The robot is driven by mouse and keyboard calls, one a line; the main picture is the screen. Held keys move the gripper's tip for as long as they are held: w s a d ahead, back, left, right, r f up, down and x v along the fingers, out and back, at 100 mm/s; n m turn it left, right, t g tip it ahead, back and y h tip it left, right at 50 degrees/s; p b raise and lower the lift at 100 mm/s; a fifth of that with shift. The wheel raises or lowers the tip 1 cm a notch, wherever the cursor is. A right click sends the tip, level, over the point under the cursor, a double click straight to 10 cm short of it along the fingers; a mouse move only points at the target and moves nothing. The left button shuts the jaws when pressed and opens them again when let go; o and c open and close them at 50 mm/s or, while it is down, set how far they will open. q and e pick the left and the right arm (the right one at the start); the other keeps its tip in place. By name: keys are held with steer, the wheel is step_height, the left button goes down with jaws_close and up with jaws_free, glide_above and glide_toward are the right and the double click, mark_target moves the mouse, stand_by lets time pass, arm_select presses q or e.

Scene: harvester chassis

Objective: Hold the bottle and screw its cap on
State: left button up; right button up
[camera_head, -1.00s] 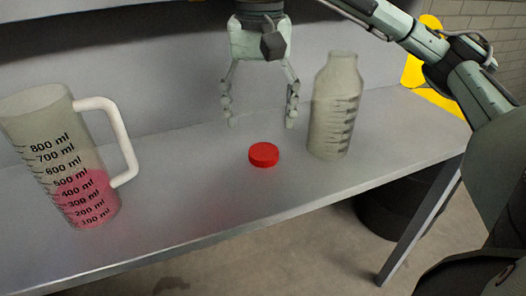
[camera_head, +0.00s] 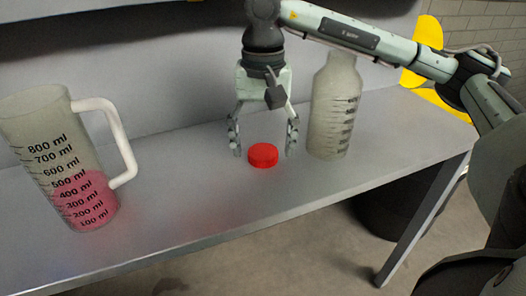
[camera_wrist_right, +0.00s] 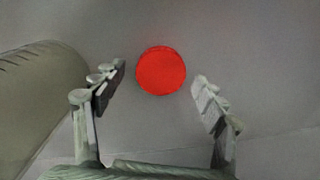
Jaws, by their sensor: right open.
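The red cap (camera_head: 263,155) lies flat on the grey table. My right gripper (camera_head: 264,148) is open and points down at it, with one finger on each side in the head view. In the right wrist view the cap (camera_wrist_right: 161,71) shows just beyond and between the open fingertips (camera_wrist_right: 158,80), with clear gaps to both. The bottle's side also shows at the left of the right wrist view (camera_wrist_right: 38,95). My left gripper is not in view.
A measuring jug (camera_head: 62,160) with pink liquid and a white handle stands on the table (camera_head: 190,215) at the left. A grey panel rises behind the table. The table's front is clear, and its right edge lies beyond the bottle.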

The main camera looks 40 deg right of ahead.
steer(key=shift+c, duration=1)
steer(key=c, duration=0.6)
steer(key=shift+c, duration=0.2)
steer(key=shift+r, duration=0.15)
